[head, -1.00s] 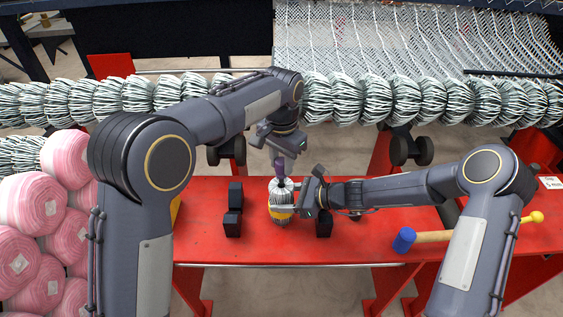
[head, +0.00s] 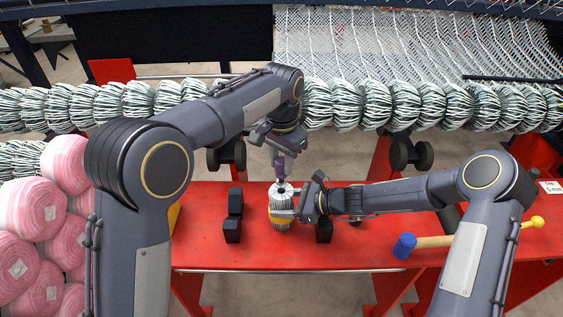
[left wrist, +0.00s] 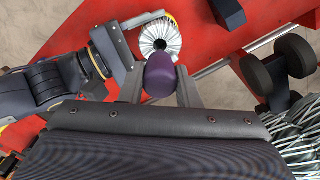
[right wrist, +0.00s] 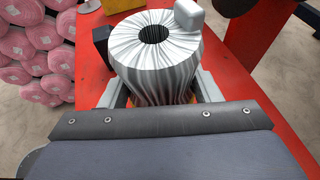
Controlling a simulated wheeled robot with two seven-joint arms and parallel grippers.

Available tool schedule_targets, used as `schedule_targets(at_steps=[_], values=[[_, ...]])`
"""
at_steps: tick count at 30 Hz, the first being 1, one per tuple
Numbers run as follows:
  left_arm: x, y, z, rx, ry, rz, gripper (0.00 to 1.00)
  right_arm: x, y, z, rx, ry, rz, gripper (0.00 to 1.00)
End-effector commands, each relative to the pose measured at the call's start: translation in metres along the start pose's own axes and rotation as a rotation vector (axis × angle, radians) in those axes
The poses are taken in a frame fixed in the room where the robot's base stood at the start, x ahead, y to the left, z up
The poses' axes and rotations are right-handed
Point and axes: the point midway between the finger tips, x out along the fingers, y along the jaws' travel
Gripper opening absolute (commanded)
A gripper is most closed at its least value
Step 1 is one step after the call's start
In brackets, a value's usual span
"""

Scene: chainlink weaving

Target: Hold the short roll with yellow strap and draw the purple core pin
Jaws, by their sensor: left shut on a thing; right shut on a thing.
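The short roll (head: 282,223), a grey-white bundle with a yellow strap (head: 281,214), stands upright on the red bench. My right gripper (head: 290,213) is shut on it from the right. In the right wrist view the roll (right wrist: 155,65) shows its round dark hole, with no pin visible in it. My left gripper (head: 280,156) is shut on the purple core pin (head: 280,168) above the roll. The pin's purple head (left wrist: 160,75) shows in the left wrist view beside the roll's top (left wrist: 160,38). Its lower end is hard to make out.
Black blocks (head: 233,230) stand left of the roll, and another (head: 323,231) stands to its right. A mallet with a blue head (head: 404,246) lies on the right of the red bench (head: 300,255). Pink rolls (head: 30,220) are stacked at the left.

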Motion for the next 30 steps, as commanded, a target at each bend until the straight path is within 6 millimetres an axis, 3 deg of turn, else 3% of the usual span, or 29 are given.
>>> schedule_targets(at_steps=[18,30], values=[[-0.020,0.000,0.000,0.000,0.001,0.000,0.07,0.000,0.000,0.000,-0.001,0.000,-0.001,0.22],[-0.020,0.000,0.000,0.000,0.000,0.000,0.07,0.000,0.000,0.000,-0.001,0.000,-0.001,0.22]])
